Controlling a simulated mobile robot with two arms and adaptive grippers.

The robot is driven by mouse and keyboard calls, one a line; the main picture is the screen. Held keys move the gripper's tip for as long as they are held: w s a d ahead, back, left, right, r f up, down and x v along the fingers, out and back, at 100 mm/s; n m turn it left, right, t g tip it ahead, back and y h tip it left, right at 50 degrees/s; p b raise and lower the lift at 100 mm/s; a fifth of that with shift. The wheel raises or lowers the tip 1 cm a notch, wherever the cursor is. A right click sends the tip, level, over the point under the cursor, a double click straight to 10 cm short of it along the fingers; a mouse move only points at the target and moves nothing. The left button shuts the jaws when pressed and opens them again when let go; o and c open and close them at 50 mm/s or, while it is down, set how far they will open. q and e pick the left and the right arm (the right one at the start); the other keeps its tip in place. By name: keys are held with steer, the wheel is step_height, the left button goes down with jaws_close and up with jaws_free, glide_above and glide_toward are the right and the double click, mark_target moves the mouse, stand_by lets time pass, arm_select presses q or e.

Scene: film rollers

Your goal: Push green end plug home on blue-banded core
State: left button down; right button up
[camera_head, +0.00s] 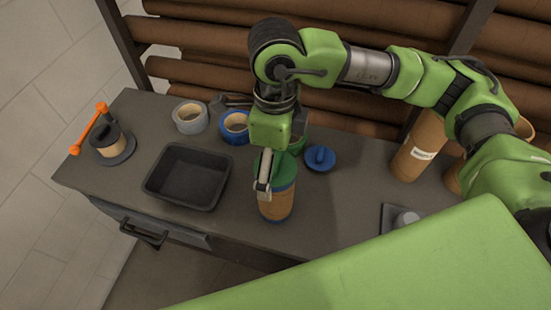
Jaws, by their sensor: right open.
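My left gripper is not in view.
A black tray (150,188) lies left of the core. Grey tape (190,118) and blue tape (235,124) rolls are behind the tray. A blue plug (319,157) lies behind right. A dispenser with an orange handle (92,126) stands far left; a brown tube (420,145) stands right.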

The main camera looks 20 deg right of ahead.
steer(key=shift+r, duration=0.1)
steer(key=shift+r+p, duration=1.45)
steer(key=shift+r, duration=2)
